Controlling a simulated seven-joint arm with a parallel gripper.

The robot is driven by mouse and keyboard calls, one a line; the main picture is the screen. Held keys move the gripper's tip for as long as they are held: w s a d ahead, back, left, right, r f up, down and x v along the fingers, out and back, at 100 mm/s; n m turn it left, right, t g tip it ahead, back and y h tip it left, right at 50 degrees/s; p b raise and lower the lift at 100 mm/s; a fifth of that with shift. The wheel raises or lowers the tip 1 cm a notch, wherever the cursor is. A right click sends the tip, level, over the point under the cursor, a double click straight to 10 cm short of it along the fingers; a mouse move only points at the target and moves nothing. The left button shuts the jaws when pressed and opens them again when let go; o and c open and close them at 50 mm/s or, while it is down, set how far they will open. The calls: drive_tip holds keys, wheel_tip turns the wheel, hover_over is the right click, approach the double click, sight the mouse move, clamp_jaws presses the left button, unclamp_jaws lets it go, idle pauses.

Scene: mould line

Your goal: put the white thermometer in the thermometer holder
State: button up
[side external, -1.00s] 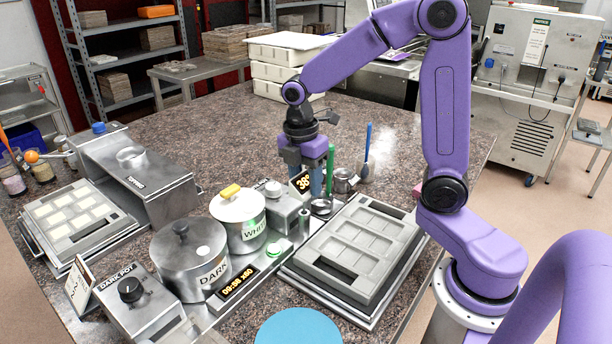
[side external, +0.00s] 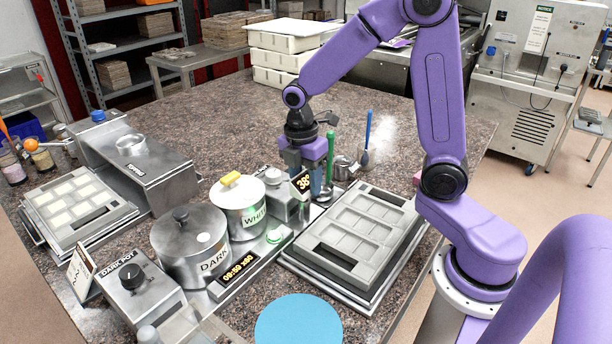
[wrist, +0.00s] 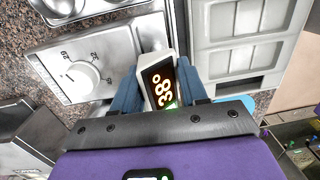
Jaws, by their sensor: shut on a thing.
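The white thermometer (wrist: 149,95), a white-framed block with a dark display reading 38°, sits between the blue fingers of my gripper (wrist: 157,72) in the wrist view. My gripper is shut on it. In the side view the thermometer's display (side external: 303,181) faces the camera in front of my gripper (side external: 314,183), low beside the small metal dial unit and the mould. I cannot make out the thermometer holder with certainty; the gripper and thermometer cover part of that area.
The dial unit (wrist: 82,78) is close left of the fingers. The grey mould (side external: 358,237) lies to the right. The white-label pot (side external: 238,205) and dark-label pot (side external: 188,245) stand to the left. A green-handled tool (side external: 331,150) and blue-handled tool (side external: 368,135) stand behind.

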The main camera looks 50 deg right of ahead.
drive_tip(key=shift+f, duration=0.25)
drive_tip(key=o, duration=1.6)
drive_tip(key=shift+r, duration=3.55)
drive_tip(key=shift+s, duration=0.1)
drive_tip(key=s+a+m, duration=0.1)
drive_tip(key=s, duration=0.6)
drive_tip(key=s+a+f+m, duration=0.1)
drive_tip(key=s+a+m, duration=0.1)
drive_tip(key=s, duration=0.5)
drive_tip(key=s+a+f+m, duration=0.1)
drive_tip(key=s+m, duration=0.1)
drive_tip(key=s, duration=0.5)
drive_tip(key=shift+s+a+f+t+y, duration=0.1)
drive_tip(key=shift+s+a+t+y, duration=0.15)
drive_tip(key=shift+s+t+y, duration=0.15)
